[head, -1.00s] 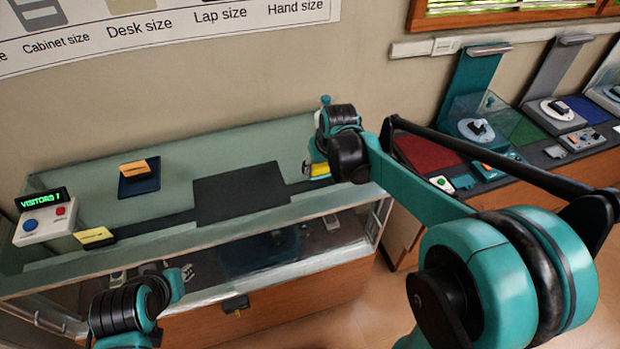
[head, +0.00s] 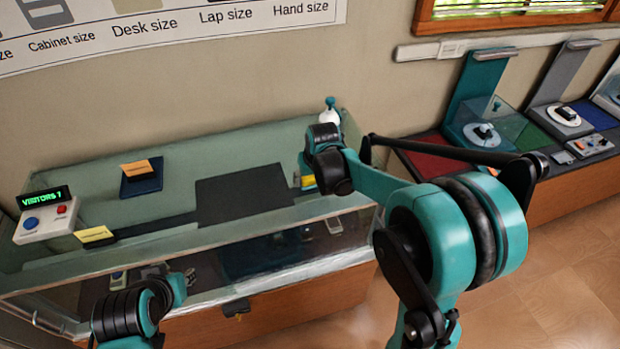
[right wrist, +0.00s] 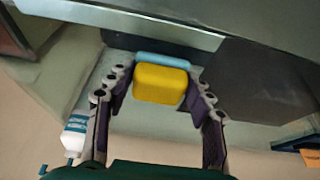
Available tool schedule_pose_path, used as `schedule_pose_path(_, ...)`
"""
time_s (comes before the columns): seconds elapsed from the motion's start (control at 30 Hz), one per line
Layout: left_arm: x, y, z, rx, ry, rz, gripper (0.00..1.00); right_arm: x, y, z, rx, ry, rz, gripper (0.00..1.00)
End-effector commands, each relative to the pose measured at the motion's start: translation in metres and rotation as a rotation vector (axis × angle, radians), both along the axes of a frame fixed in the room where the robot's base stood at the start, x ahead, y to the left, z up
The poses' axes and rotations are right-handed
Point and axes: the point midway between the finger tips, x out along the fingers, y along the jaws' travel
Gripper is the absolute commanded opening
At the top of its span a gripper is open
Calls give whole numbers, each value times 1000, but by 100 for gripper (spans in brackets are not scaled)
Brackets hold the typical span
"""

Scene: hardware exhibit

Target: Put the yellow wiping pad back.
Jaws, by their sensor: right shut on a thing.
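The yellow wiping pad (head: 308,181) is near the right end of the glass-topped display case, partly hidden by my right arm in the head view. In the right wrist view the yellow pad (right wrist: 160,84) with a light blue strip along its far edge sits between the two fingers. My right gripper (right wrist: 160,90) is shut on it. Whether the pad touches the case top is unclear. A white bottle with a teal top (head: 329,112) stands just behind the gripper.
A dark mat (head: 243,195) lies left of the right gripper on the case (head: 60,265). Further left are a dark blue pad with an orange card (head: 140,180), a yellow card (head: 94,235) and a visitor counter box (head: 45,222). Exhibit stands (head: 490,110) line the right wall.

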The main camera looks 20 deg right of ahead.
Motion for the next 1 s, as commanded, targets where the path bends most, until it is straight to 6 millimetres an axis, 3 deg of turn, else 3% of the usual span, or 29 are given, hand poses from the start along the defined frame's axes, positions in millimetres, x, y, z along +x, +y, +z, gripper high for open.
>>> schedule_pose_path(0.03, 0, 0, -3, 0, 0, 0, 26, 0, 0, -3, 0, 0, 0, 25)
schedule_pose_path(0.07, 0, 0, -3, 0, 0, 0, 26, 0, 0, -3, 0, 0, 0, 55)
schedule_pose_path(0.13, 0, 0, -2, 0, 0, 0, 26, 0, 0, -2, 0, 0, 0, 73)
schedule_pose_path(0.57, 0, 0, 3, 0, 0, 0, 26, -1, 0, 6, 0, 0, 0, 73)
schedule_pose_path(1.0, 0, 0, 21, 0, 0, 0, 26, -36, -1, 89, 0, 0, 0, 73)
